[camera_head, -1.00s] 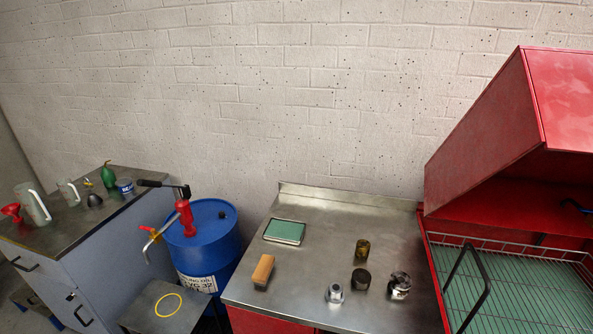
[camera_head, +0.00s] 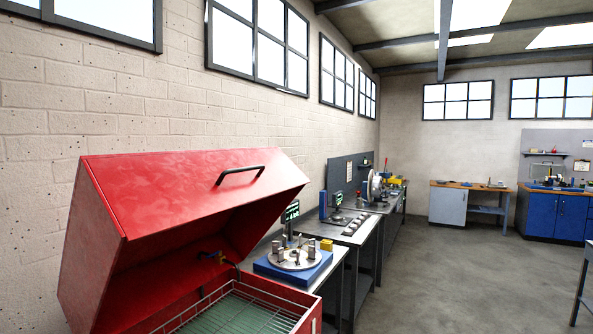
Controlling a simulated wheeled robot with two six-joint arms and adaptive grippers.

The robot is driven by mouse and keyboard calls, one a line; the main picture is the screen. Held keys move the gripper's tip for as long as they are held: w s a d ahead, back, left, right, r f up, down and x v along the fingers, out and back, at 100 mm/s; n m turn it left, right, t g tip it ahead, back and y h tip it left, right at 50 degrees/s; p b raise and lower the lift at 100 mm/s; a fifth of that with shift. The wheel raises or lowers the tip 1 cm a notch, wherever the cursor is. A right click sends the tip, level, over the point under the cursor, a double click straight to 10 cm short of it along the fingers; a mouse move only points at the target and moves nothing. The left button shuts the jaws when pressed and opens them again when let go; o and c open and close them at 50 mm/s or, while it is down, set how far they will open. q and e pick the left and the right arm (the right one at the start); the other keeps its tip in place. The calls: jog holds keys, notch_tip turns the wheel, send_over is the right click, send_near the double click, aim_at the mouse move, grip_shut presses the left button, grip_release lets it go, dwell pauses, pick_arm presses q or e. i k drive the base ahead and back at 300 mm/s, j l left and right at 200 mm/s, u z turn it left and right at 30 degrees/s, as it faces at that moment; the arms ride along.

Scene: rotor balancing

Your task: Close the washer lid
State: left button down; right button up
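The red washer lid (camera_head: 185,195) stands raised and tilted open at the left of the head view. A dark bar handle (camera_head: 240,175) sits on its upper sloped face. Below it the washer basin (camera_head: 285,300) shows its red rim, with a wire basket (camera_head: 215,296) and a green ribbed floor (camera_head: 235,318) inside. The basin's front and left parts are cut off by the picture's lower edge. Neither of my grippers is in view.
A bench right of the washer carries a blue-based round fixture (camera_head: 292,260) and a small yellow block (camera_head: 326,244). More benches run along the wall behind. A blue cabinet (camera_head: 555,210) stands far right. The grey floor (camera_head: 440,270) is clear in the middle.

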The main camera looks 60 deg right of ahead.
aim_at(138, 224)
jog(key=z, duration=1.5)
jog(key=i+l+u, duration=0.15)
jog(key=u, duration=0.2)
jog(key=i, duration=0.1)
